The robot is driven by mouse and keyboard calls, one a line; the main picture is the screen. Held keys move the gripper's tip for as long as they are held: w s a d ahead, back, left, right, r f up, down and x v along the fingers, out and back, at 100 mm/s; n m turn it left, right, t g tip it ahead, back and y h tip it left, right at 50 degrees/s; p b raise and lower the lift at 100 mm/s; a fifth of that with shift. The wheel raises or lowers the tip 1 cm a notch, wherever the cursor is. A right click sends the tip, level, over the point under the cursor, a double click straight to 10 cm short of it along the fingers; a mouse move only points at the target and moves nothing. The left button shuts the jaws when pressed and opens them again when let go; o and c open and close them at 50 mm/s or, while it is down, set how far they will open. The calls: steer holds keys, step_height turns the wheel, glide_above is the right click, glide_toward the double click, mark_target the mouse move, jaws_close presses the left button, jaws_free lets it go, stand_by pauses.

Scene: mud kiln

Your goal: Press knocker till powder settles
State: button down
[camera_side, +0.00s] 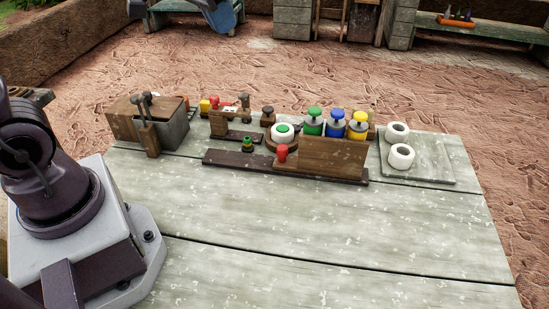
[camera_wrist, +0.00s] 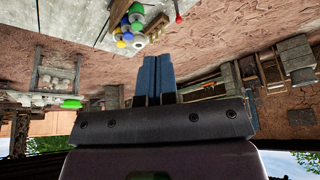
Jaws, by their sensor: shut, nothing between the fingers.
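My gripper (camera_wrist: 156,60) is shut and empty in the wrist view, its two blue fingers side by side, well away from the bench things. In the side view a red knob (camera_side: 282,153) stands by a wooden board (camera_side: 325,155), and a brown wooden knob (camera_side: 267,111) stands behind a white round piece with a green ring (camera_side: 283,131). I cannot tell which piece is the knocker. I cannot make out any powder.
The pale bench (camera_side: 330,230) is clear in front. A wooden and grey box (camera_side: 173,128) with dark handles stands at the left. Two white rings (camera_side: 401,157) sit on a grey slab (camera_side: 430,165) at the right. A small stacked green-yellow piece (camera_side: 247,143) stands on a dark strip.

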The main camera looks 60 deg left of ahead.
steer(key=s+d+m+t, duration=0.1)
steer(key=s+d, duration=0.2)
steer(key=s, duration=0.9)
steer(key=shift+s+d+f, duration=0.25)
steer(key=shift+s+d, duration=0.1)
steer(key=shift+d, duration=0.05)
stand_by(1.1)
